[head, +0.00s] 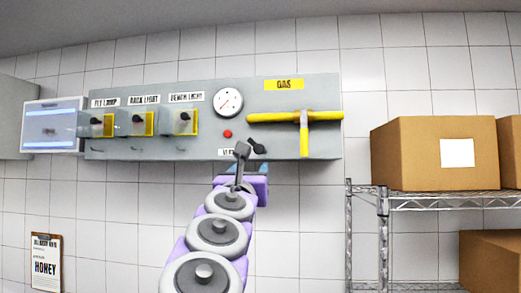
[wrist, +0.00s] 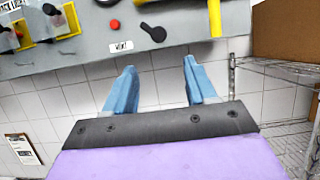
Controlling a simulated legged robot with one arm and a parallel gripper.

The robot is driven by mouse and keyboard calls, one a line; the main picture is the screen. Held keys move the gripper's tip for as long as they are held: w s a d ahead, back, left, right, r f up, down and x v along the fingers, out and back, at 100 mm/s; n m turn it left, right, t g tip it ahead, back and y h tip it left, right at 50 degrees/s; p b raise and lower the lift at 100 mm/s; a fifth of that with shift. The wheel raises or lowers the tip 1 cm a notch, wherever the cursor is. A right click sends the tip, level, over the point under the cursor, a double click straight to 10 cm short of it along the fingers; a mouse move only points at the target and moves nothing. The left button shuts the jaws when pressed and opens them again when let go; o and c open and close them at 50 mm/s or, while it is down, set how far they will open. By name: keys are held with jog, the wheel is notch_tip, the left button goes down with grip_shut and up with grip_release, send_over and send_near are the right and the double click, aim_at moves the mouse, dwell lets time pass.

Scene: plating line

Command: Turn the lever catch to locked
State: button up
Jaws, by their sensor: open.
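No part in view is clearly marked as the lever catch. A small black lever (head: 257,147) sits at the panel's lower edge, right of a partly hidden label. In the wrist view the black lever (wrist: 153,32) slants from upper left to lower right, beside a white label (wrist: 121,46).
The grey panel (head: 170,153) carries covered switches (head: 143,121), a gauge (head: 228,102), a red button (head: 228,134) and a yellow gas handle (head: 304,130). A wire shelf (head: 450,200) with cartons stands right. A clipboard (head: 46,262) hangs lower left.

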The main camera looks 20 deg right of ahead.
aim_at(258, 149)
jog(key=p+x, duration=0.1)
jog(key=x, duration=0.9)
jog(key=shift+s+p, duration=0.1)
jog(key=shift+p, duration=0.25)
jog(key=shift+w+r+p, duration=0.35)
jog(key=shift+w+r, duration=0.05)
jog(key=shift+w, duration=0.25)
jog(key=shift+w+d+r+p, duration=0.25)
jog(key=shift+w+d+p, duration=0.05)
jog(key=shift+w, duration=0.3)
jog(key=shift+p+x, duration=0.4)
jog(key=shift+x, duration=0.4)
jog(key=shift+w+d+r+p, duration=0.25)
jog(key=shift+w+d+p, duration=0.2)
jog(key=shift+d, duration=0.4)
jog(key=shift+a, duration=0.25)
